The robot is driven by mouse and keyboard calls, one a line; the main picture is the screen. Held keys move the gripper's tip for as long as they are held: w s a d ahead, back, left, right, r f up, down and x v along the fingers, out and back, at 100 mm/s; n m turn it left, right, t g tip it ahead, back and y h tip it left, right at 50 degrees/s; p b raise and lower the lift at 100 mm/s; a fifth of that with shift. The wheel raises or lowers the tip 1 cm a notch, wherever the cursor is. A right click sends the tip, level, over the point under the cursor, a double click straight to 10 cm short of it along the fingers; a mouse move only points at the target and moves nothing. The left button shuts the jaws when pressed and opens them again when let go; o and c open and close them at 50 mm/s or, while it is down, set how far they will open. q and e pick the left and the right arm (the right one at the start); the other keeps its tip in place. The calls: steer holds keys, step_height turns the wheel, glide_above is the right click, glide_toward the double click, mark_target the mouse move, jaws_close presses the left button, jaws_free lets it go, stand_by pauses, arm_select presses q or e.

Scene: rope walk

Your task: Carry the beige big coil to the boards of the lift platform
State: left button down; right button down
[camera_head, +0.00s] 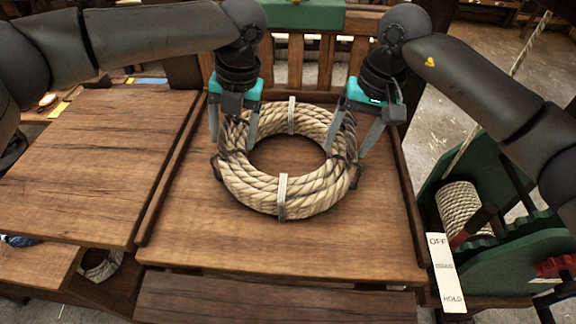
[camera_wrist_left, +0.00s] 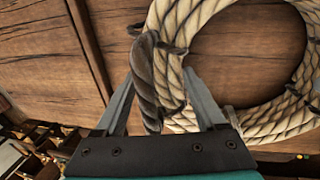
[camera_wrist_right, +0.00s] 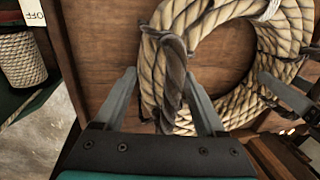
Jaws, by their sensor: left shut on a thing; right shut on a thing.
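The beige big coil (camera_head: 305,199) is a thick ring of rope bound with pale ties and dark cords. It lies flat, on or just above the brown boards of the lift platform (camera_head: 200,235); I cannot tell if it touches them. My left gripper (camera_head: 232,147) is shut on a dark rope loop at the coil's left side, and the loop (camera_wrist_left: 145,85) shows between its fingers in the left wrist view. My right gripper (camera_head: 346,150) is shut on the matching loop (camera_wrist_right: 171,75) at the right side, clear in the right wrist view.
A wooden table top (camera_head: 85,160) adjoins the platform on the left. A green winch with a rope drum (camera_head: 460,208) stands on the right, by a white OFF/HOLD plate (camera_head: 446,272). A slatted rail (camera_head: 295,62) closes the back. The boards in front of the coil are clear.

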arm_select(q)
steer(key=shift+c, duration=2)
jaws_free()
steer(key=shift+a+f, duration=0.25)
arm_select(e)
steer(key=shift+c, duration=2)
jaws_free()
steer(key=shift+f, duration=0.1)
arm_select(q)
steer(key=o, duration=0.4)
steer(key=shift+d+r, duration=0.1)
steer(key=shift+r, duration=0.05)
arm_select(e)
steer(key=o, duration=0.4)
arm_select(q)
steer(key=shift+d, duration=0.1)
steer(key=shift+r, duration=0.1)
steer(key=shift+d+r, duration=0.1)
steer(key=shift+r, duration=0.2)
arm_select(e)
steer(key=shift+r, duration=0.3)
arm_select(q)
step_height(320, 180, up, 11)
steer(key=d, duration=0.2)
arm_select(e)
steer(key=r, duration=0.2)
steer(key=d+r, duration=0.1)
steer(key=r, duration=0.3)
steer(key=shift+d+r, duration=0.25)
steer(key=shift+r, duration=0.15)
